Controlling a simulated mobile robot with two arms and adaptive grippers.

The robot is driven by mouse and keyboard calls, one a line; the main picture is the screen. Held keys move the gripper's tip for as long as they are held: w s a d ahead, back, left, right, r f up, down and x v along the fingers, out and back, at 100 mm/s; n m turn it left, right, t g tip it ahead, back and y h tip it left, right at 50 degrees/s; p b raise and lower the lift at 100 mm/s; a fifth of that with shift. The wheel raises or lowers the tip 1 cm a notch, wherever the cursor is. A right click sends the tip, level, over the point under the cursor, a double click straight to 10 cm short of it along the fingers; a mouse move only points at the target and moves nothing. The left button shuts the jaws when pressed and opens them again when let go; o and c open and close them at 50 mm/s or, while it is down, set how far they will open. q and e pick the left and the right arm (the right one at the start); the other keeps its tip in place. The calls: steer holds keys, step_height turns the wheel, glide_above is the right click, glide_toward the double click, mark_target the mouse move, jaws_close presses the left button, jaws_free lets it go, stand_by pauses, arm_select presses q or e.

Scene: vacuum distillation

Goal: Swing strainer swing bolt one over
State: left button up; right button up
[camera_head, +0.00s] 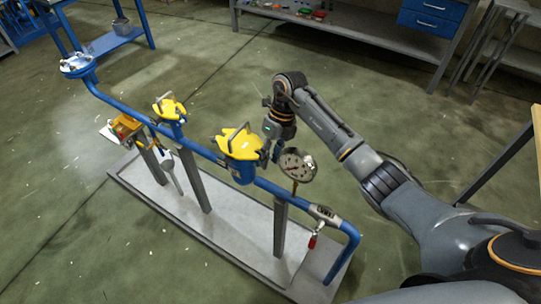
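A strainer with a blue body (242,172) and a yellow lid (240,145) sits on the blue pipe, right of the middle of the rig. A dark handle stands up from its lid. The single swing bolts are too small to tell apart. My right gripper (271,151) points down at the right edge of the strainer, close to the lid. Its fingers are small and partly hidden between the strainer and a round gauge, so I cannot tell whether they are open or touch anything. My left gripper is not in view.
The round gauge (297,166) stands just right of my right gripper. A smaller yellow-topped fitting (170,107) and a blue-rimmed flange (77,64) lie further left along the pipe. A valve with a red handle (313,241) is at the right. The grey base tray (232,236) has bare room.

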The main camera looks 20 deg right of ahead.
jaws_close()
steer(key=shift+w+a+r+g+h, duration=0.2)
steer(key=shift+w+r+g+h, duration=0.1)
steer(key=shift+g+h, duration=0.2)
jaws_free()
steer(key=v, duration=1.2)
